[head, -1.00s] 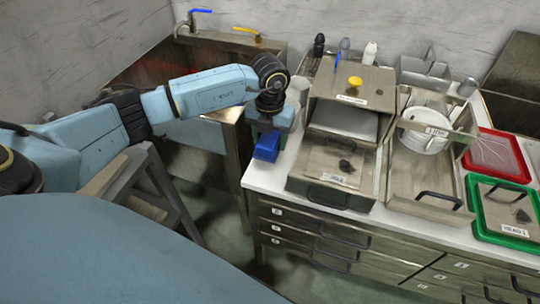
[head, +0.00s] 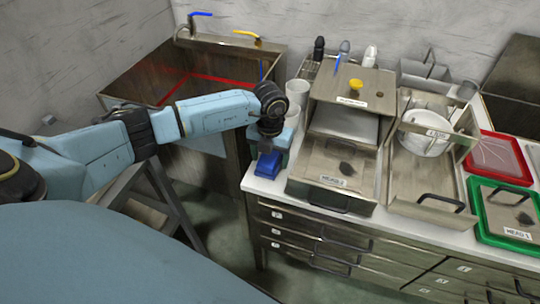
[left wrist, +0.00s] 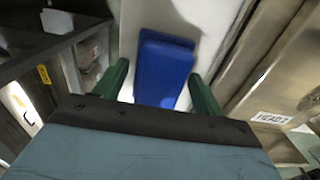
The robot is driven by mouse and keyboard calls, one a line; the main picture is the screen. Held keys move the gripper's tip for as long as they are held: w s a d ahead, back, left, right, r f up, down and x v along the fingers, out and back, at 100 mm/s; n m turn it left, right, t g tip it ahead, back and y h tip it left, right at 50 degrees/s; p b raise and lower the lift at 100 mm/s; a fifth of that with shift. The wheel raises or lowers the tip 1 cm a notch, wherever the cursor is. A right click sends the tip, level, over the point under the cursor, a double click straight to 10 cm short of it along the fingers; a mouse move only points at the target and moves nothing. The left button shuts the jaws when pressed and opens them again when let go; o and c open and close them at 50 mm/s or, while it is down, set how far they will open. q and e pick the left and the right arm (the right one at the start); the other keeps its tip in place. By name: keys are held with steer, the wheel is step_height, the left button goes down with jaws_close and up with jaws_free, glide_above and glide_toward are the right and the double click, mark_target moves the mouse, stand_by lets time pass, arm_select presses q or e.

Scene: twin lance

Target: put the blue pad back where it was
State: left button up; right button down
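The blue pad (head: 266,166) lies on the white counter at its left end, beside the metal box with the drop front. My left gripper (head: 268,152) is directly above and behind it, pointing down. In the left wrist view the blue pad (left wrist: 164,70) lies between the two green fingers (left wrist: 160,88). The fingers are spread, with a strip of white counter showing between the left finger and the pad. The pad looks flat on the counter. My right gripper is in neither view.
A metal box with a yellow knob (head: 355,84) stands to the right of the pad. White cups (head: 297,92) stand behind my gripper. A metal tray (head: 432,190), a red tray (head: 497,158) and a green tray (head: 508,214) are further right. A sink (head: 180,75) is at the back left.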

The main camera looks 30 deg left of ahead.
arm_select(q)
steer(key=shift+o, duration=0.5)
steer(key=shift+r, duration=0.1)
steer(key=shift+r, duration=0.25)
step_height(320, 180, up, 12)
steer(key=p, duration=0.1)
steer(key=shift+f, duration=0.15)
